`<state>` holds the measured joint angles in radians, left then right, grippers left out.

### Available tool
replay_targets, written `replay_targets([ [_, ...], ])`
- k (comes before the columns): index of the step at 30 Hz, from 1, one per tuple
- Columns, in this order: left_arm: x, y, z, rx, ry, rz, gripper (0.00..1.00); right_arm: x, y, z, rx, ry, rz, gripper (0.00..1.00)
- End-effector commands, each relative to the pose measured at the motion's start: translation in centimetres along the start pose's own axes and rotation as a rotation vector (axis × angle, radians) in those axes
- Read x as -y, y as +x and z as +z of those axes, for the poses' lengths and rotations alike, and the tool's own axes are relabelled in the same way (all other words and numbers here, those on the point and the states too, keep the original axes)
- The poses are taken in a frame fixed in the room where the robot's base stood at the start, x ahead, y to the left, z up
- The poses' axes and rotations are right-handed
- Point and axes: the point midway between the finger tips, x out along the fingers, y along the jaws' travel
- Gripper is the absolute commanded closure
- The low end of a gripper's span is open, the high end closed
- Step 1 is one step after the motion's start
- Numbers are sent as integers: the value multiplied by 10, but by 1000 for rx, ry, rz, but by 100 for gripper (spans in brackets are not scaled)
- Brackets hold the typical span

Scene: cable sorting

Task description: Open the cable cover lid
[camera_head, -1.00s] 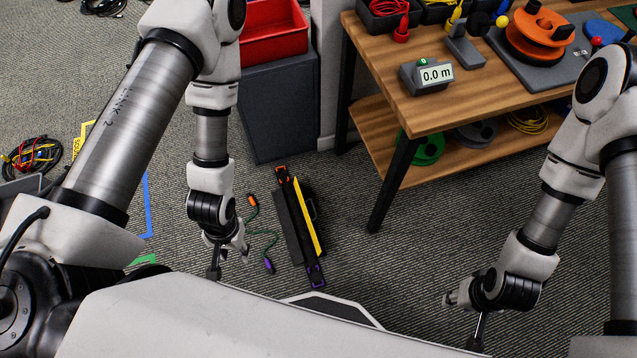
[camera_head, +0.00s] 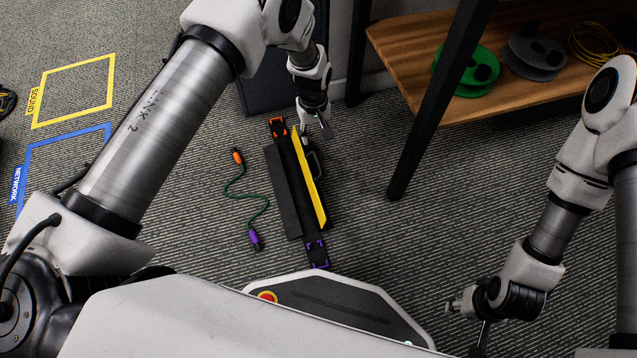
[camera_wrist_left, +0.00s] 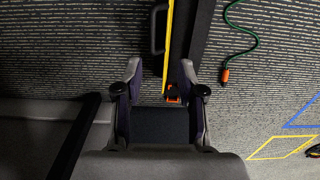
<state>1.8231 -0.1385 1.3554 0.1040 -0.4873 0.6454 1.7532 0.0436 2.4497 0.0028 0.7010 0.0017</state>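The cable cover (camera_head: 283,192) lies on the carpet, a long black piece with a yellow strip (camera_head: 311,182), an orange end (camera_head: 278,127) and a purple end (camera_head: 317,252). A black handle (camera_head: 315,163) sits on its right side. I cannot tell how far the lid is raised. My left gripper (camera_head: 318,129) is near the orange end, on the handle side. In the left wrist view its fingers (camera_wrist_left: 160,72) are apart, with the orange end (camera_wrist_left: 172,94) showing between them. My right gripper (camera_head: 466,322) is away to the right; its opening is unclear.
A green cable (camera_head: 246,198) with orange and purple plugs lies left of the cover. A wooden shelf (camera_head: 440,108) and a black table leg (camera_head: 425,120) stand to the right. Blue (camera_head: 60,138) and yellow (camera_head: 112,80) floor frames are at left.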

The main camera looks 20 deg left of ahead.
Motion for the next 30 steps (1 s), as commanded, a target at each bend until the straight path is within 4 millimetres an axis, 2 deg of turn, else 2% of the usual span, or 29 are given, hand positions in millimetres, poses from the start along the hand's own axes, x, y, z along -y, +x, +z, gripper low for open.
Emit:
replay_targets([
  [1,-8,44,-4,-14,9,9,61,0,49,0,0,0,0,60],
  [3,-11,62,-5,-20,16,11,61,0,70,0,0,0,0,60],
  [5,-13,71,-5,-23,20,11,61,-1,80,0,0,1,0,60],
  [11,-13,78,-5,-25,21,12,61,-1,85,-1,-2,1,0,60],
  [22,-14,144,-6,-24,21,12,61,-2,126,-5,-14,3,2,60],
  [30,-14,148,-6,-24,21,12,61,-2,127,-7,-21,-1,2,60],
])
